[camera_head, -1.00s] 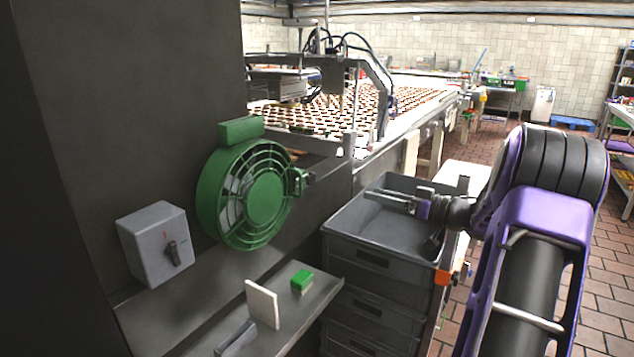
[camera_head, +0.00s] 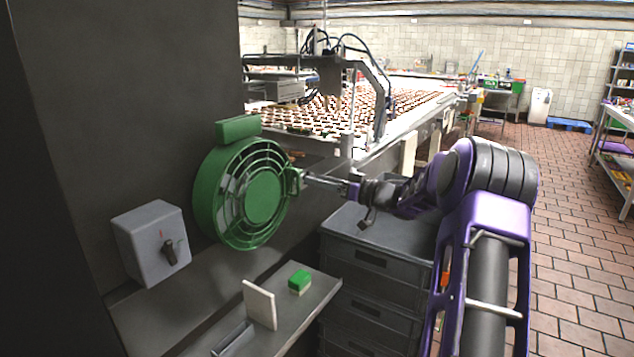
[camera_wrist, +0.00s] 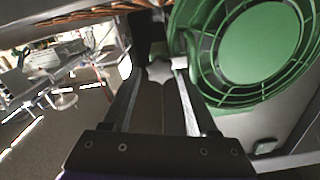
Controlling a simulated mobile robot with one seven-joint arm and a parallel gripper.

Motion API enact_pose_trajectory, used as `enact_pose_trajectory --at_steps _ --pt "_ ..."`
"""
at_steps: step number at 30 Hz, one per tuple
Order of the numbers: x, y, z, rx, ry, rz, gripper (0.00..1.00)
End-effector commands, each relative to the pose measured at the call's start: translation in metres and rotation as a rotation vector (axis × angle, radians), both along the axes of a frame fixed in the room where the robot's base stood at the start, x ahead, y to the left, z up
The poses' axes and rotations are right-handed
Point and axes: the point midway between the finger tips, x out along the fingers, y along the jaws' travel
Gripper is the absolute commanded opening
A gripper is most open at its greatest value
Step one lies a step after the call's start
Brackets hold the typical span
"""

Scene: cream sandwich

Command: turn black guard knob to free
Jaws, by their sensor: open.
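The green round fan guard (camera_head: 243,195) is mounted on the dark wall, with a green bracket (camera_head: 295,181) on its right side. My gripper (camera_head: 310,177) reaches in from the right, its fingertips at this bracket. In the wrist view a star-shaped knob (camera_wrist: 159,72), greyish there, sits beside the guard (camera_wrist: 262,42), between or just beyond the tips of my open gripper (camera_wrist: 158,82). I cannot tell whether the fingers touch it. In the head view the fingers hide the knob.
A grey box with a black rotary switch (camera_head: 169,252) is on the wall at left. Below, a ledge (camera_head: 310,300) bears a green-and-white block (camera_head: 299,281) and a white plate (camera_head: 260,305). Stacked grey crates (camera_head: 372,262) stand under my arm. A conveyor of biscuits (camera_head: 345,108) lies behind.

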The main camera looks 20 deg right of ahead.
Motion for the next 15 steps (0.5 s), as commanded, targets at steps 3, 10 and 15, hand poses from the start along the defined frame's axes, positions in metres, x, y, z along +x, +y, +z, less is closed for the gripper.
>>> enact_pose_trajectory --at_steps 3,10,15 --pt "0.0073 0.0050 0.0001 0.000 -0.001 0.000 0.59" --pt "0.0100 0.0069 0.0000 0.000 0.000 -0.001 0.59" --pt "0.0098 0.0068 0.0000 0.000 0.000 -0.001 0.47"
